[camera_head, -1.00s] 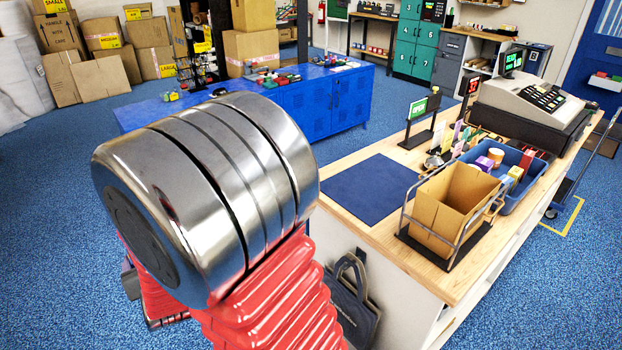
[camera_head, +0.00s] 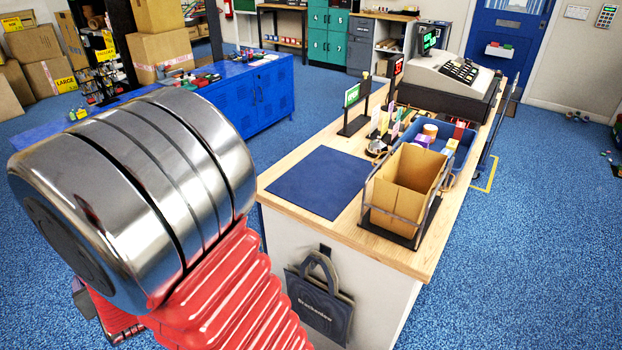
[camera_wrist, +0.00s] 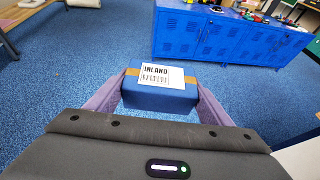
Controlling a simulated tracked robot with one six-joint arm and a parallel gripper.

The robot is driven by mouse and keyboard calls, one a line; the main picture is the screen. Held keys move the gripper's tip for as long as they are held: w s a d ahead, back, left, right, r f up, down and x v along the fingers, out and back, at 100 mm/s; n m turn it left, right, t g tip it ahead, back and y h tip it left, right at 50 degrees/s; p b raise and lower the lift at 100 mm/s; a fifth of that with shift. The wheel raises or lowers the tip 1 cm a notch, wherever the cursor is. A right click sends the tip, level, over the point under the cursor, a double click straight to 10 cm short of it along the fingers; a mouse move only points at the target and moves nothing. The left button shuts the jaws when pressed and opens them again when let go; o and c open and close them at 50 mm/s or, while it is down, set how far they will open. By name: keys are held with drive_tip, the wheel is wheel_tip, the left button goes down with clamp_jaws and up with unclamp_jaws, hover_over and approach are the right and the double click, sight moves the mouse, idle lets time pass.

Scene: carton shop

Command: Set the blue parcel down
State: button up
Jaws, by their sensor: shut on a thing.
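The blue parcel (camera_wrist: 158,98) shows in the wrist view, with a tan band and a white label reading "INLAND" on top. My gripper (camera_wrist: 155,92) is shut on it, one purple-grey finger on each side. The parcel is held over the blue floor, in front of the blue cabinet (camera_wrist: 225,38). In the head view my arm shows at the left; the parcel and gripper are hidden there. The wooden counter (camera_head: 350,228) stands right of my arm, with a bare dark blue mat (camera_head: 318,184) on its near left part.
On the counter are an open brown carton in a wire stand (camera_head: 405,185), a blue tray (camera_head: 462,157), an "OPEN" sign (camera_head: 352,97) and a cash register (camera_head: 450,75). A dark bag (camera_head: 320,300) hangs on the counter's near side. Floor right of the counter is largely clear.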

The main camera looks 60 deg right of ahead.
drive_tip(key=shift+d, duration=0.15)
drive_tip(key=s+d+r+m+g+h, duration=0.1)
drive_tip(key=d+m+h, duration=0.1)
drive_tip(key=d, duration=0.5)
drive_tip(key=s+d+r+m+g+h, duration=0.1)
drive_tip(key=d+r+m+h, duration=0.1)
drive_tip(key=d, duration=0.5)
wheel_tip(320, 180, up, 5)
drive_tip(key=m+g+h, duration=0.5)
drive_tip(key=m+g, duration=0.7)
drive_tip(key=g, duration=0.1)
hover_over(321, 203)
drive_tip(key=shift+a+r, duration=0.1)
drive_tip(key=shift+r, duration=0.05)
drive_tip(key=shift+f, duration=3.1)
